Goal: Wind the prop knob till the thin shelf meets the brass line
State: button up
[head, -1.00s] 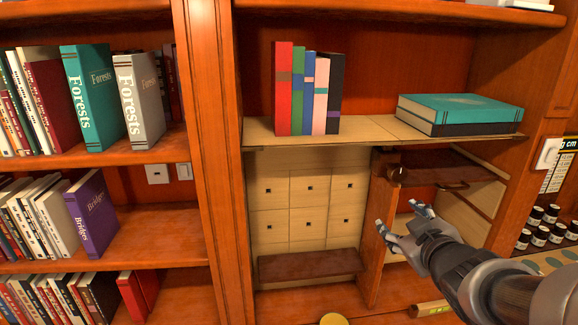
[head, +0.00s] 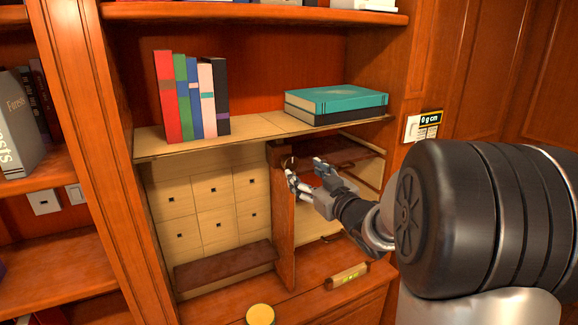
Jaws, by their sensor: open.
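The thin pale shelf (head: 240,142) runs across the bay and bears books. An upright reddish wooden prop (head: 284,230) stands under its front edge. A small round knob (head: 289,161) shows near the top of the prop, partly hidden by my gripper. My gripper (head: 304,168) is open and empty, with its fingertips close to the knob, one on its lower side and one to its right. I cannot tell whether they touch it. I cannot make out the brass line.
Several upright books (head: 195,98) and a lying stack with a teal book (head: 337,98) load the shelf. Below are pale drawers (head: 214,190) and a dark brown ledge (head: 225,264). A level-like yellow bar (head: 347,276) and yellow disc (head: 260,314) lie in front. A small display (head: 431,118) is at right.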

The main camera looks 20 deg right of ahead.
aim_at(292, 163)
jog(key=w+b, duration=0.1)
jog(key=w, duration=0.7)
jog(key=shift+w+a, duration=0.15)
jog(key=shift+w, duration=0.25)
jog(key=shift+c, duration=0.5)
jog(key=c, duration=1)
